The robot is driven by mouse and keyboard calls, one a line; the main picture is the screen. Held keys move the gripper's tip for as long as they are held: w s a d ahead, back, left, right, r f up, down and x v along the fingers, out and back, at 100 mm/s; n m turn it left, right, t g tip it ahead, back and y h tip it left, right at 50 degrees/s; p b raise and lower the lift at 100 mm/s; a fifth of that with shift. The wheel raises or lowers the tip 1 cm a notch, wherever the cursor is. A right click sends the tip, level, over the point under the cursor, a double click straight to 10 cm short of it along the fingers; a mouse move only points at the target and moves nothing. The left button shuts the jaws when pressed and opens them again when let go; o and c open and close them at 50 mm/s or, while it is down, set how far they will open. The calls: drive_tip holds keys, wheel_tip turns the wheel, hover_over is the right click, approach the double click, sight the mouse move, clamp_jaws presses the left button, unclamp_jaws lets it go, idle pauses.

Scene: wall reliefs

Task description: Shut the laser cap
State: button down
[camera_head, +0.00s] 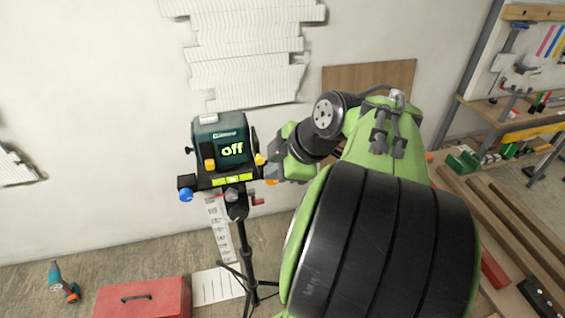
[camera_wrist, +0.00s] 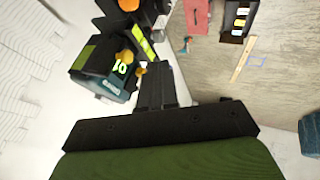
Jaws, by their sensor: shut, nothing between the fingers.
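The laser level (camera_head: 205,132) is a dark green box on a black tripod head, with "off" in bright letters on its front. It also shows tilted at the upper left of the wrist view (camera_wrist: 112,86). Orange knobs (camera_head: 209,164) sit on its lower front and side. I cannot tell which part is the cap or how far it stands open. My gripper (camera_wrist: 156,66) is shut and empty, its dark fingers close beside the laser level and an orange knob. Whether they touch is unclear. In the head view my arm reaches the laser's right side; the fingertips are hard to make out.
The tripod (camera_head: 245,250) stands on the floor near the wall. A red toolbox (camera_head: 145,298) and a teal drill (camera_head: 62,282) lie at the lower left. A workbench with beams (camera_head: 505,225) is on the right. The floor left of the tripod is partly clear.

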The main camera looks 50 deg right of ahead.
sight(257, 149)
drive_tip(key=w, duration=0.1)
drive_tip(key=w+d+f, duration=0.1)
drive_tip(key=w+d+p, duration=0.1)
drive_tip(key=w, duration=0.1)
drive_tip(key=shift+w+d+f, duration=0.1)
drive_tip(key=shift+f, duration=0.3)
drive_tip(key=w+d+p, duration=0.1)
drive_tip(key=w+d, duration=0.3)
drive_tip(key=w, duration=0.1)
drive_tip(key=shift+w, duration=0.3)
drive_tip(key=shift+a, duration=0.1)
